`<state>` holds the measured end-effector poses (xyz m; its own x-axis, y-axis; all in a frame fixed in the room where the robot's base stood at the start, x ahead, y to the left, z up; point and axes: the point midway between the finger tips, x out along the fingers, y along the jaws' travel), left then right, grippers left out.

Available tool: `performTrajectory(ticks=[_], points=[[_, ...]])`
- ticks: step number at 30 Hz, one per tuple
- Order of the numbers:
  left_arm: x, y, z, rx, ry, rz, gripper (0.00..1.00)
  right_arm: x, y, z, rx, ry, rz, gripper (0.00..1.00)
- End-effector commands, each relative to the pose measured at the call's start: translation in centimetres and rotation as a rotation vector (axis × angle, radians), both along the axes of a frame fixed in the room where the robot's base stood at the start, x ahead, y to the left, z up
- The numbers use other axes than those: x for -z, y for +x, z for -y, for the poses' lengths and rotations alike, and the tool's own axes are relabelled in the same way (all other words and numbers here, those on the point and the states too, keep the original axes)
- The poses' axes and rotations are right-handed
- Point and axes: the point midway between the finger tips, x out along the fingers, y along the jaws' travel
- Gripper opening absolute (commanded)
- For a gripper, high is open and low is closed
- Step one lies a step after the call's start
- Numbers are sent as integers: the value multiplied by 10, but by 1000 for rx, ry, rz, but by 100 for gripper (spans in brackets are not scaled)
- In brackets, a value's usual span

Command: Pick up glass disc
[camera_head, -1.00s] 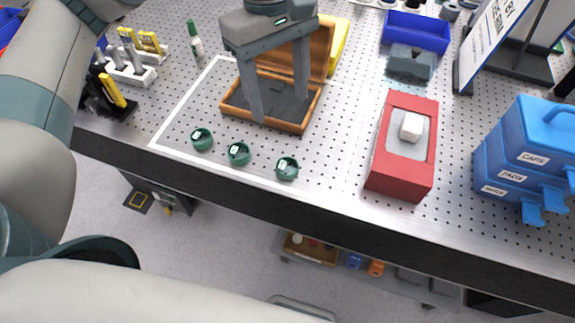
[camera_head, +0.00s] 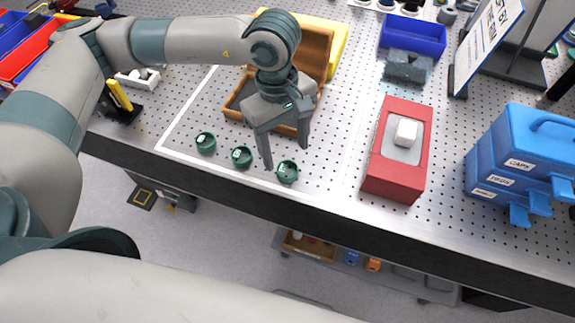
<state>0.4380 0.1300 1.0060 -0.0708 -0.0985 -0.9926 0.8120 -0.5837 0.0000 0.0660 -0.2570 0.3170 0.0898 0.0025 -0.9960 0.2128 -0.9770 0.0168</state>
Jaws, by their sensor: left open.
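Three small round green pieces stand in a row near the front edge of the perforated table: a left one (camera_head: 205,143), a middle one (camera_head: 242,157) and a right one (camera_head: 287,171). I cannot tell clear glass in them, and no separate glass disc can be made out. My left gripper (camera_head: 285,156) is open and empty, its fingers pointing down just behind the middle and right green pieces. It appears apart from them. An open wooden box (camera_head: 233,108) lies behind, partly hidden by the gripper and arm. My right gripper is not in view.
A red box (camera_head: 397,184) with a white block (camera_head: 405,131) on a grey pad stands to the right. Farther right are a blue drawer case (camera_head: 520,150) and a sign (camera_head: 487,40). A blue bin (camera_head: 413,36) is at the back. White lines mark the green pieces' area.

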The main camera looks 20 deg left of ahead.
Motion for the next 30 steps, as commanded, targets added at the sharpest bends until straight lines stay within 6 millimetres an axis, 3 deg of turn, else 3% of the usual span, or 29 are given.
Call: performTrajectory(ticks=[17, 30], points=[[9, -1, 1, -1, 1, -2, 60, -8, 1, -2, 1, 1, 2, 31], [53, -3, 3, -1, 1, -1, 60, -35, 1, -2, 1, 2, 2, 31]])
